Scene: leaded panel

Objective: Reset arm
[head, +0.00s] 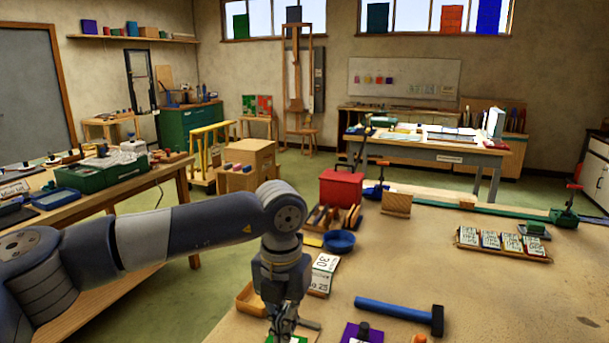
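My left arm comes in from the left and bends down at the wrist. My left gripper (283,328) points down over the near left part of the workbench (480,295), at the bottom of the head view. Its fingers are small, dark and partly cut off by the picture's lower edge, so I cannot tell whether they are open or hold anything. My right arm and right gripper are not in view.
Close to the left gripper are a wooden tray (250,299), a printed card (323,272) and a blue-handled hammer (398,311). A blue bowl (339,241) and red box (341,188) stand behind. The bench's middle is largely clear; a card rack (503,252) lies right.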

